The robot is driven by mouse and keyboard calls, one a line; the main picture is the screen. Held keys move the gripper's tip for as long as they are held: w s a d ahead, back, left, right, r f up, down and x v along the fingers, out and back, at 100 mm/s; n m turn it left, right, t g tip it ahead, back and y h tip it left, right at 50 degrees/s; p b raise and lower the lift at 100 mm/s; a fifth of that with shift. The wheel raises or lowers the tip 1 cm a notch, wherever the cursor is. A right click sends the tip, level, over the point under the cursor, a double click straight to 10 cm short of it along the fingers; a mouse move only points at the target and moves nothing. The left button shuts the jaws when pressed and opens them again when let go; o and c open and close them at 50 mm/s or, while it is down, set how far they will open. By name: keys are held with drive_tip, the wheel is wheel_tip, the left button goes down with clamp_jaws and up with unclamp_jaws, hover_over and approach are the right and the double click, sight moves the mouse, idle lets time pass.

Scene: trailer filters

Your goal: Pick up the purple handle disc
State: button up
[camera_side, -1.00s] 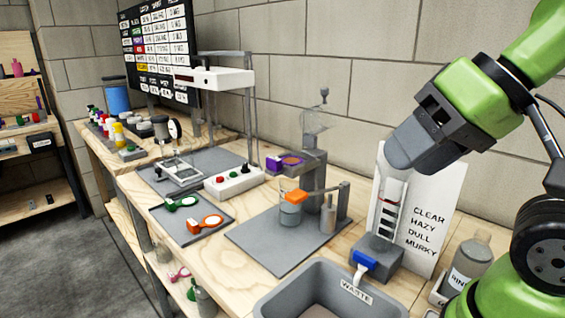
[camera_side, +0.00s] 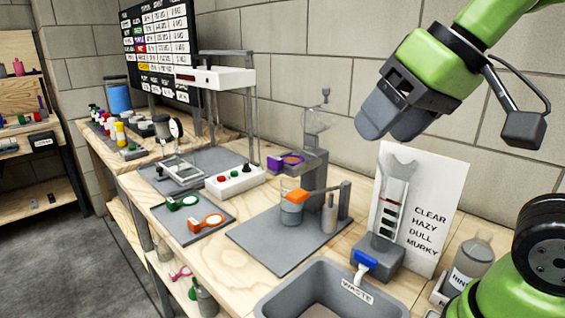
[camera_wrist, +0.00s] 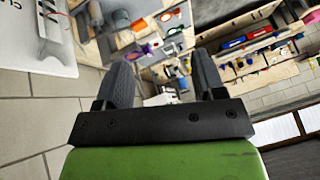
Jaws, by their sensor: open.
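The purple handle disc (camera_side: 275,163) sits on the grey stand, its purple handle pointing left and its round orange-brown part on the stand's upper arm. A small purple patch (camera_wrist: 172,31) near the top of the wrist view looks like its handle. My gripper (camera_side: 385,130) is high above the bench, to the right of the disc and well apart from it. In the wrist view its two grey fingers (camera_wrist: 163,62) are spread with nothing held between them.
Green (camera_side: 182,203) and red-orange (camera_side: 207,223) handled discs lie on a grey tray. A grey waste bin (camera_side: 275,296) stands in front.

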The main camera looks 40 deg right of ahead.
drive_tip(key=w+d+r+n+g+h, duration=0.1)
drive_tip(key=w+d+n+g, duration=0.15)
drive_tip(key=w, duration=0.85)
drive_tip(key=n+g+h, duration=0.1)
drive_tip(key=n+h, duration=0.2)
drive_tip(key=n, duration=0.1)
approach(281, 159)
drive_tip(key=shift+n, duration=0.25)
drive_tip(key=x, duration=1)
drive_tip(key=shift+a, duration=0.15)
clamp_jaws()
